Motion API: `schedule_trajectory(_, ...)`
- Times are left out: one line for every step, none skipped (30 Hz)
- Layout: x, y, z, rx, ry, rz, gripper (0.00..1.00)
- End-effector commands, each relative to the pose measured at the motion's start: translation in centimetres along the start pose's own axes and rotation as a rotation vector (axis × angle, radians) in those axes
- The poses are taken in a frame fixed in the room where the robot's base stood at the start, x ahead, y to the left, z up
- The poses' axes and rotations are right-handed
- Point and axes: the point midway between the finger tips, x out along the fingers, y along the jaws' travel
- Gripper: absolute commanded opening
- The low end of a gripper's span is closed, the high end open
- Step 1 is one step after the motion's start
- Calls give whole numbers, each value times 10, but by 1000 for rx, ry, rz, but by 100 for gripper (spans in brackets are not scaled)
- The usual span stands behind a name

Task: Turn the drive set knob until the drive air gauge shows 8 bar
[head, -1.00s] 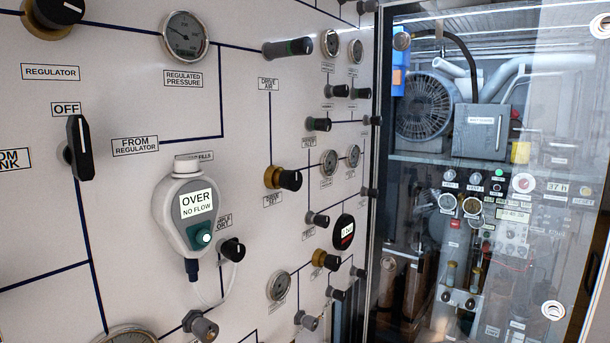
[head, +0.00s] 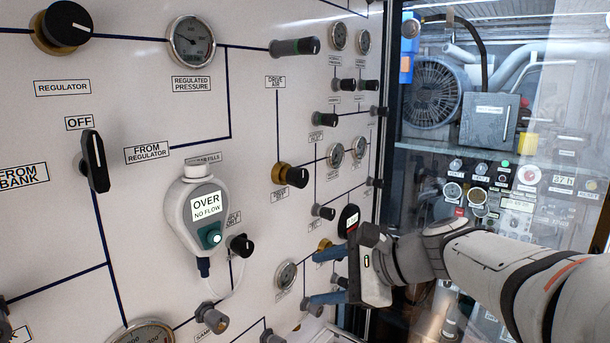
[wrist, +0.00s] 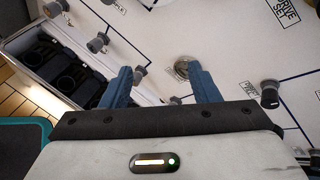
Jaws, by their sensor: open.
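The drive set knob (head: 290,175) is a black knob on a brass base, in the middle of the panel in the head view. Its label (head: 278,198) sits just below it, and a "DRIVE SET" label (wrist: 286,12) shows at the top right of the wrist view. A "DRIVE AIR" label (head: 275,82) stands above the knob, but I cannot tell which gauge is the drive air gauge, and no small dial is readable. My gripper (head: 320,276) is open and empty, below and right of the knob, with its blue fingers (wrist: 160,72) pointing toward the panel.
A small gauge (head: 286,273) lies near my fingertips. A second brass-based knob (head: 325,245) is partly hidden behind the upper finger. A hanging grey device (head: 197,210) reads "OVER NO FLOW". A glass-fronted cabinet (head: 480,150) stands at the right.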

Motion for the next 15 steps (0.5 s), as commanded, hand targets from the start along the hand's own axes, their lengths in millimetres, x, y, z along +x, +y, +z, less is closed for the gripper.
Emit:
schedule_trajectory(-7, -31, 11, 102, -63, -72, 55)
schedule_trajectory(-11, -47, 16, 159, -104, -111, 55)
schedule_trajectory(-17, -66, 22, 227, -155, -159, 55)
schedule_trajectory(-21, -78, 26, 273, -192, -189, 55)
schedule_trajectory(-25, -90, 29, 314, -227, -218, 55)
schedule_trajectory(-31, -104, 32, 361, -268, -250, 55)
schedule_trajectory(-35, -112, 35, 392, -296, -270, 55)
schedule_trajectory(-38, -120, 37, 415, -320, -287, 55)
schedule_trajectory(-42, -128, 39, 442, -347, -305, 55)
schedule_trajectory(-44, -132, 40, 457, -364, -315, 55)
schedule_trajectory(-46, -136, 40, 470, -376, -323, 55)
schedule_trajectory(-46, -140, 42, 482, -389, -331, 55)
schedule_trajectory(-46, -142, 43, 487, -394, -333, 55)
schedule_trajectory(-45, -144, 44, 490, -398, -335, 55)
schedule_trajectory(-42, -146, 45, 492, -401, -337, 55)
